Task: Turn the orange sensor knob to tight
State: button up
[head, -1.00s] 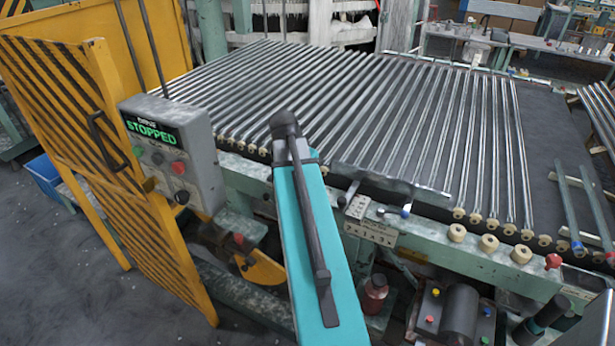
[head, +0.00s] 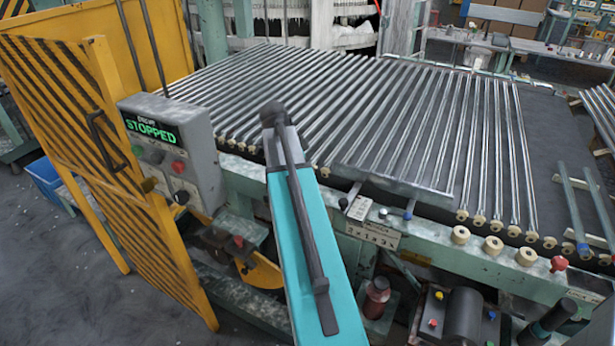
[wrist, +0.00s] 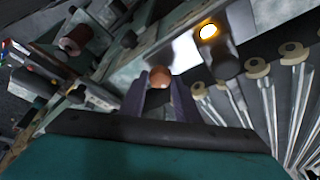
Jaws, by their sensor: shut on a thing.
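In the wrist view the orange sensor knob (wrist: 160,74) is a small rounded orange-brown cap between my fingertips. My gripper (wrist: 160,88) is shut on it, with one dark finger on each side. The knob's lower part and any tight mark are hidden, so I cannot tell how far it is turned. In the head view my teal arm covers the knob and my fingers.
A glowing amber lamp (wrist: 208,31) is close to my fingers on the right. A control box (head: 165,150) reading STOPPED and a yellow slatted guard (head: 75,110) stand left.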

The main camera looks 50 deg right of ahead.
dwell(0.3)
jog(key=o, duration=1)
jog(key=shift+r, duration=0.15)
jog(key=shift+b+v, duration=1.4)
jog(key=shift+v, duration=5.35)
